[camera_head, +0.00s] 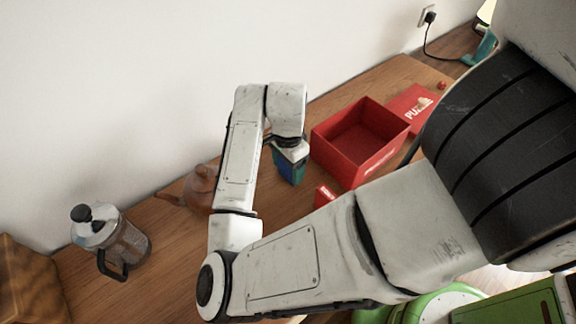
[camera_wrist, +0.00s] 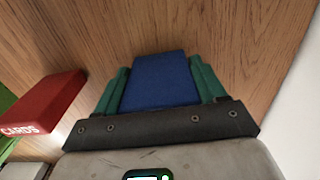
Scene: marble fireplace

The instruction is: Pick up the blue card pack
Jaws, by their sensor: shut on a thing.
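The blue card pack (camera_head: 291,168) is a small blue box near the middle of the wooden table, just left of a red open box. In the wrist view the blue card pack (camera_wrist: 160,82) sits between two green fingers. My gripper (camera_wrist: 160,85) is shut on it, one finger touching each side. In the head view my gripper (camera_head: 290,150) points down at the pack, and the wrist hides its top. I cannot tell whether the pack touches the table.
The red open box (camera_head: 336,148) stands right of my gripper. A red cards box (camera_wrist: 42,102) lies close by. A red puzzle lid (camera_head: 408,108) is at the back right. A brown teapot (camera_head: 199,187) and a French press (camera_head: 122,245) stand to the left, near the white wall.

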